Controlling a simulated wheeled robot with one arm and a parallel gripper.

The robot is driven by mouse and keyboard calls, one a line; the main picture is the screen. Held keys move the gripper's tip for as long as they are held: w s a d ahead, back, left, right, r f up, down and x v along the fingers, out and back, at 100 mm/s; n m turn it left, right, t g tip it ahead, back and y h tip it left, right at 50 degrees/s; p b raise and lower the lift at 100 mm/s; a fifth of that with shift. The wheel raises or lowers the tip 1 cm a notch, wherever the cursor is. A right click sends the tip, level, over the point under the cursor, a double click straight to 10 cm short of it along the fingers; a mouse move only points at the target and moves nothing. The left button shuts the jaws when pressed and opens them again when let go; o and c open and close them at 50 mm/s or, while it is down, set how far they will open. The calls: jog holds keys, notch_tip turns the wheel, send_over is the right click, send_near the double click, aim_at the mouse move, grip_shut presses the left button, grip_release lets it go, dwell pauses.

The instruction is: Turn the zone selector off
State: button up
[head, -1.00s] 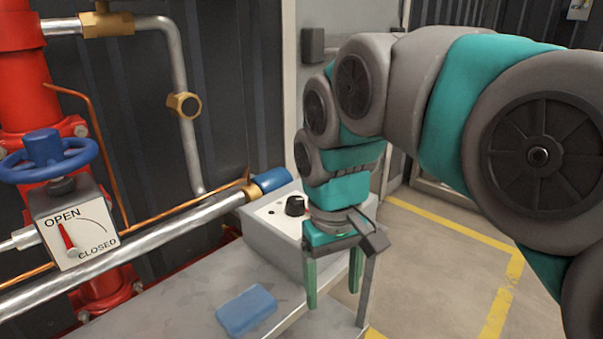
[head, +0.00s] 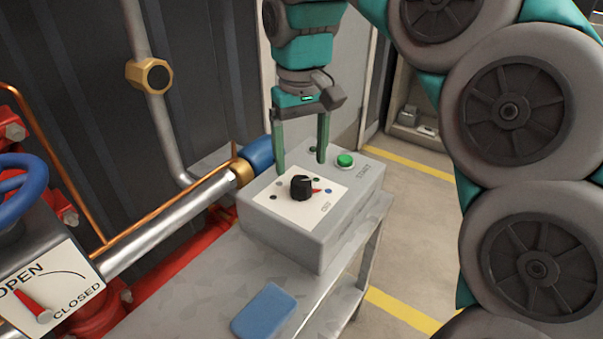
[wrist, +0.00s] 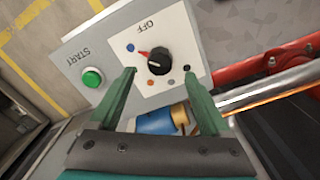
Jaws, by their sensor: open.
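The zone selector is a black knob (head: 301,188) with a red pointer, on a white plate on top of a grey control box (head: 310,240). Coloured dots ring the knob, and the word OFF is printed at the plate's front edge. In the head view the pointer aims right, towards a blue dot. The knob also shows in the wrist view (wrist: 158,61), its red pointer towards the blue dot beside OFF. My gripper (head: 301,166) is open, fingers pointing down, just behind and above the knob. In the wrist view the fingers (wrist: 160,72) are apart with nothing between them.
A green START button (head: 345,160) sits on the box's back right. A blue block (head: 264,311) lies on the metal bench in front. A silver pipe with a blue end (head: 258,153) runs left of the box. A lever gauge (head: 45,298) and blue handwheel stand at left.

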aim_at(301, 181)
jog(key=shift+f, duration=2.45)
jog(key=shift+c, duration=0.4)
grip_shut()
